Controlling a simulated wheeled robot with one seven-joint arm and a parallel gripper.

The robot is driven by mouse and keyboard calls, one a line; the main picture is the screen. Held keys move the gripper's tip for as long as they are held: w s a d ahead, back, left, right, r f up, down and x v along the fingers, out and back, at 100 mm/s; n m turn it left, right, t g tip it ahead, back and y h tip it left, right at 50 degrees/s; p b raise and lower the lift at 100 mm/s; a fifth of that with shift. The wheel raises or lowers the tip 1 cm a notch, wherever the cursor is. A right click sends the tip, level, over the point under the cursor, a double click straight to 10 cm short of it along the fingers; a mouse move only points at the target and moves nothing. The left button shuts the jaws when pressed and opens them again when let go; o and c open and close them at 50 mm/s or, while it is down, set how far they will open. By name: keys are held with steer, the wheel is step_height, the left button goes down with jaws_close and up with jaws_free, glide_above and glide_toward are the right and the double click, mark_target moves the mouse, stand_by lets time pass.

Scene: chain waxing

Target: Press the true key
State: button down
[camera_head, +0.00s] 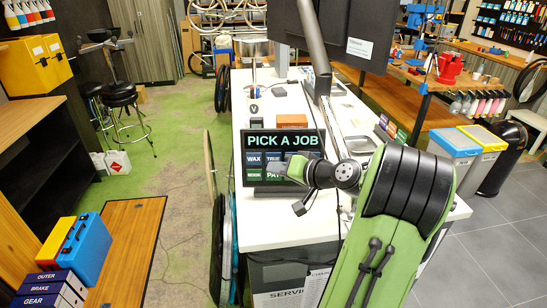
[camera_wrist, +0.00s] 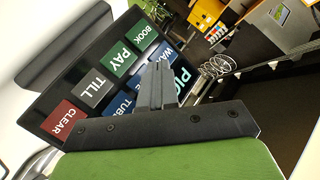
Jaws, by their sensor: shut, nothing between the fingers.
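The screen (camera_head: 250,141) headed "PICK A JOB" stands tilted on the white counter, with coloured, labelled keys. The true key (camera_head: 272,158) is a blue tile right of the blue "WAX" key (camera_head: 254,159). My gripper (camera_head: 275,170) is shut and empty, in front of the screen near the true key's lower edge. In the wrist view my shut fingers (camera_wrist: 157,75) reach over the screen and cover most of the true key. The "BOOK", "PAY", "TILL", "TUBE" and red "CLEAR" keys (camera_wrist: 63,120) show there. I cannot tell if the fingertips touch the screen.
The white counter (camera_head: 262,222) carries an orange-brown block (camera_head: 292,121) behind the screen. A large dark monitor (camera_head: 355,35) stands further back. Wheels (camera_head: 222,245) lean along the counter's left side. The green floor to the left has free room.

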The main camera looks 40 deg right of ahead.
mark_target(267, 161)
steer(key=shift+w+d+f, duration=0.2)
steer(key=shift+w+d, duration=0.25)
steer(key=shift+w, duration=0.05)
steer(key=shift+w+d+f, duration=0.15)
steer(key=shift+w+d, duration=0.3)
steer(key=shift+w, duration=0.05)
steer(key=shift+w, duration=0.1)
stand_by(1.2)
steer(key=shift+w+d+f, duration=0.1)
steer(key=shift+w+d, duration=0.1)
steer(key=shift+d, duration=0.1)
steer(key=shift+w+d+f, duration=0.1)
steer(key=shift+w+d, duration=0.15)
steer(key=shift+w, duration=0.05)
stand_by(0.7)
steer(key=shift+s+a+r, duration=0.2)
steer(key=shift+s+a, duration=0.35)
steer(key=shift+s, duration=0.05)
steer(key=shift+s+a+r+b, duration=0.25)
steer(key=shift+s+a, duration=0.3)
steer(key=shift+s, duration=0.05)
steer(key=shift+s+a+r+b, duration=0.2)
steer(key=shift+s+a+b, duration=0.05)
steer(key=shift+s+a, duration=0.35)
steer(key=shift+s+a+r+b, duration=0.25)
steer(key=shift+s+a, duration=0.25)
steer(key=shift+s, duration=0.1)
